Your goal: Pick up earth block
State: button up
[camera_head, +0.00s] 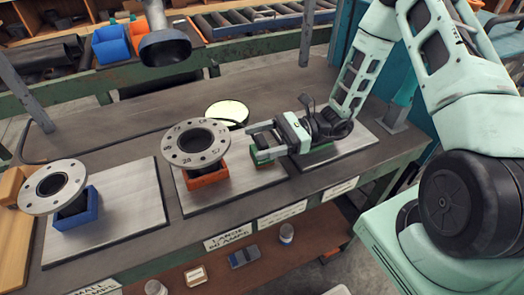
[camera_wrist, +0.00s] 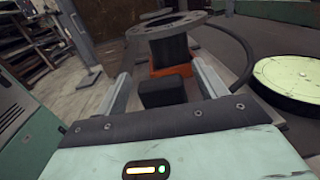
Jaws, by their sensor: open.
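In the wrist view a dark block (camera_wrist: 163,92) lies between the fingers, with a gap on both sides. I cannot tell for sure that it is the earth block, as no label shows. In the head view a green block or holder (camera_head: 262,157) shows below the fingers, partly hidden by the gripper. More green (camera_head: 318,152) shows beneath the wrist.
A flanged pipe (camera_head: 196,142) stands in an orange holder (camera_head: 205,178) just left of the fingertips. Another flanged pipe (camera_head: 53,186) stands in a blue holder (camera_head: 80,213) at far left. A round pale disc (camera_head: 227,111) lies behind the gripper. The bench back is mostly clear.

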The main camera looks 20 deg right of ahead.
jog(key=shift+c, duration=0.3)
grip_shut()
